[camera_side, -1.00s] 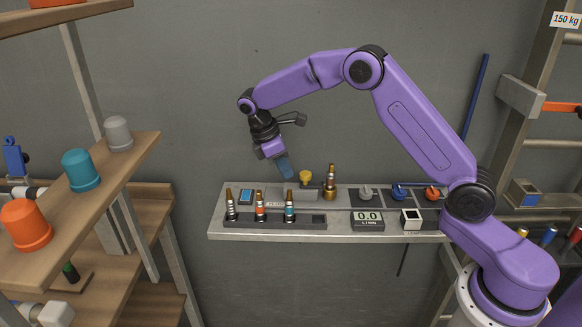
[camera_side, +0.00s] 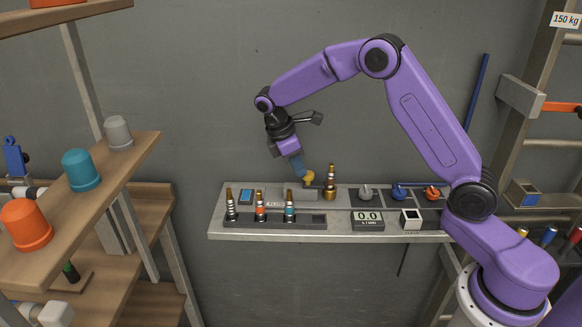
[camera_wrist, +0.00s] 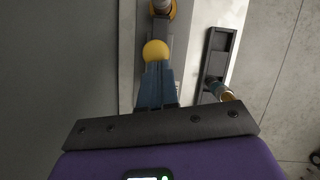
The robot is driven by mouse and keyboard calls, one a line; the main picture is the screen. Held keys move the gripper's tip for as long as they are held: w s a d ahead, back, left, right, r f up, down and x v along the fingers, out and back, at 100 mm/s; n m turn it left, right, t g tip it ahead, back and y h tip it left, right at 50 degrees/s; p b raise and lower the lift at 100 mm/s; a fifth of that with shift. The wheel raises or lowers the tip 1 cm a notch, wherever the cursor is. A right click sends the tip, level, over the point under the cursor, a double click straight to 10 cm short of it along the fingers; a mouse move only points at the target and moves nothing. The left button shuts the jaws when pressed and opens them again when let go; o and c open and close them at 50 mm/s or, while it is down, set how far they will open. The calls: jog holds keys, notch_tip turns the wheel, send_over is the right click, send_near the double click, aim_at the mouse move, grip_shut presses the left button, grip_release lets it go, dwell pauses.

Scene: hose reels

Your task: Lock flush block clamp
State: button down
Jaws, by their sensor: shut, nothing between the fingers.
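The clamp's yellow knob (camera_side: 309,177) stands at the back of the grey flush block (camera_side: 293,195) on the bench. My gripper (camera_side: 301,175) is shut and empty, with its blue fingers pointing down at the knob's left side. The fingertips look to be at or touching the knob. In the wrist view the yellow knob (camera_wrist: 156,49) shows as a ball just beyond the tips of my shut gripper (camera_wrist: 157,66). The fingers partly cover the knob's lower part and the block there, so its stem is hidden.
A brass fitting (camera_side: 330,185) stands upright just right of the knob. A dark rack (camera_side: 275,221) with several hose nozzles lies in front of the block.

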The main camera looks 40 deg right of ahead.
jog(key=shift+s+d+f, duration=0.2)
jog(key=shift+d, duration=0.15)
jog(key=shift+w+a+r, duration=3.05)
jog(key=shift+a+r, duration=1.4)
jog(key=shift+r, duration=0.25)
jog(key=x, duration=0.3)
jog(key=d+x, duration=0.1)
jog(key=x, duration=0.3)
jog(key=s+d+r+x, duration=0.1)
jog(key=x, duration=0.2)
jog(key=shift+s+d+f, duration=0.15)
jog(key=shift+s+f, duration=0.05)
jog(key=shift+f, duration=0.15)
jog(key=shift+s+d, duration=0.35)
jog(key=shift+d, duration=0.3)
